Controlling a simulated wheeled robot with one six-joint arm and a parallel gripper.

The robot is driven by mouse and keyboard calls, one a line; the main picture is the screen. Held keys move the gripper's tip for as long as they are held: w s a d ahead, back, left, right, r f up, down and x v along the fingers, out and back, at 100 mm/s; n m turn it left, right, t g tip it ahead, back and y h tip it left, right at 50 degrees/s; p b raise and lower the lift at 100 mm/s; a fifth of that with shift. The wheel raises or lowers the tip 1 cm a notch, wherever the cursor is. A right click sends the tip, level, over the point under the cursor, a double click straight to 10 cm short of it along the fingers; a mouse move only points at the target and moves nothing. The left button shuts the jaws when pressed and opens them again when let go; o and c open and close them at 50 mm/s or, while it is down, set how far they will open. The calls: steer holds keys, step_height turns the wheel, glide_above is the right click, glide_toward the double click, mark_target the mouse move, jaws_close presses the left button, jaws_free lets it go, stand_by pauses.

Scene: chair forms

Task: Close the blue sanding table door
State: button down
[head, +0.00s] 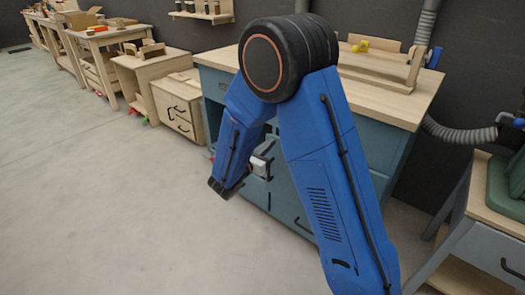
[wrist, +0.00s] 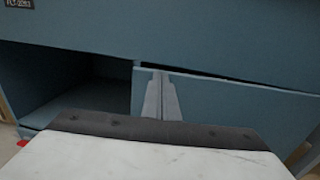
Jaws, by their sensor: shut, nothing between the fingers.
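The blue sanding table (head: 215,86) has a pale wooden top and stands behind my arm in the head view. In the wrist view its blue front (wrist: 200,45) spans the top, with a dark open compartment (wrist: 65,80) at the left. The blue door (wrist: 250,112) is at the right, with a thin dark wedge-shaped gap along its top edge, so it looks slightly ajar. My gripper (wrist: 161,98) is shut and empty, its grey fingers in front of the door near its left edge. I cannot tell whether they touch it. My arm hides much of the table front in the head view.
A wooden drawer cabinet (head: 178,112) and more workbenches line the wall at the left. A grey-fronted bench (head: 475,245) stands close at the right, below a grey hose (head: 460,133). The concrete floor (head: 90,200) at the left is clear.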

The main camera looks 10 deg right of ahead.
mark_target(274, 137)
steer(key=shift+x, duration=0.9)
steer(key=w+d+m+g+h, duration=0.1)
steer(key=w+d, duration=0.1)
steer(key=w+d+g, duration=0.1)
steer(key=w+d, duration=0.1)
steer(key=shift+w+d+r+m+h, duration=0.1)
steer(key=shift+w+r+m+h, duration=0.05)
steer(key=shift+m+h, duration=0.25)
steer(key=shift+w+r, duration=0.1)
